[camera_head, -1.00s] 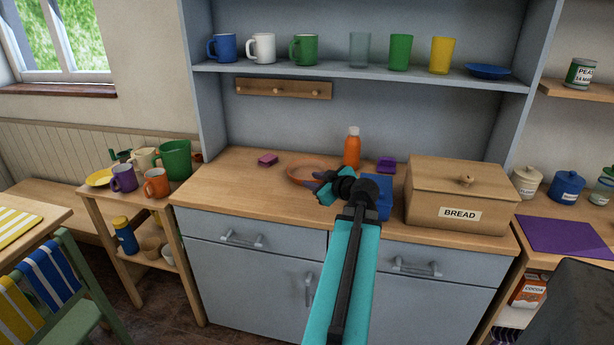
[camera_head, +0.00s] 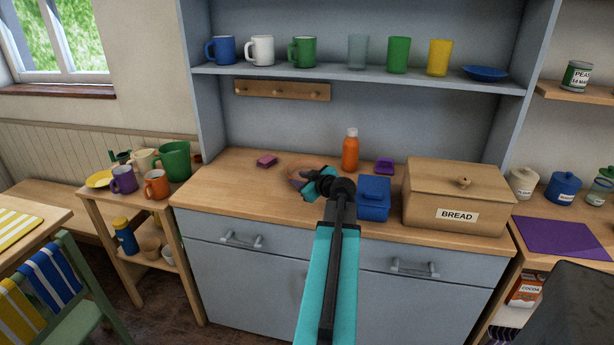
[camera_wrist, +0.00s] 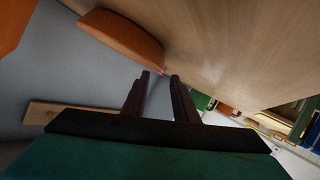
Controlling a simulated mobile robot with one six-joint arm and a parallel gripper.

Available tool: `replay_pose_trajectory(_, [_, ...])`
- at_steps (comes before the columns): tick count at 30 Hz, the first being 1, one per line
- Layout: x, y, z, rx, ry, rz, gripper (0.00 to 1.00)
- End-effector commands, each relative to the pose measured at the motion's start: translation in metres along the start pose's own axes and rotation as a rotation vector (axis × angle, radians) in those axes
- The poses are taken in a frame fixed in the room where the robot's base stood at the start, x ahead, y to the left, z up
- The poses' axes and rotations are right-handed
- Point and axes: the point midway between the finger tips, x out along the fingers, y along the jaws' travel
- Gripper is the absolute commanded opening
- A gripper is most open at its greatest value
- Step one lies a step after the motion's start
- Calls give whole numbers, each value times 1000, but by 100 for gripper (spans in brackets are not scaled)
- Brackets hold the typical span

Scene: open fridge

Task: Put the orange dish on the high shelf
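The orange dish (camera_head: 306,169) lies on the wooden counter (camera_head: 235,185), partly hidden behind my gripper (camera_head: 303,184). In the wrist view the dish (camera_wrist: 120,38) shows nearly edge-on, just beyond the fingertips. My gripper (camera_wrist: 159,75) has its two dark fingers apart, with a gap between them. The dish's near end is close to the gap; I cannot tell whether it touches a finger. The high shelf (camera_head: 335,76) is above the counter. It bears a blue, a white and a green mug, several tumblers and a blue dish (camera_head: 486,73).
An orange bottle (camera_head: 350,152), a blue container (camera_head: 373,200), a purple item (camera_head: 385,166) and a bread box (camera_head: 458,195) stand right of the dish. A pink item (camera_head: 266,161) lies left. A peg rail (camera_head: 282,90) hangs under the shelf. The shelf is free between the green mug and grey tumbler.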

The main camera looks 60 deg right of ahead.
Motion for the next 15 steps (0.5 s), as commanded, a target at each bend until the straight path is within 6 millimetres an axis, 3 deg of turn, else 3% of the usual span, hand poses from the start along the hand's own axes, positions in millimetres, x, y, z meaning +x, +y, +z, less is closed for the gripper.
replay_pose_trajectory(8, [1,0,0,0,0,-1,26])
replay_pose_trajectory(15, [19,0,-1,0,0,-4,26])
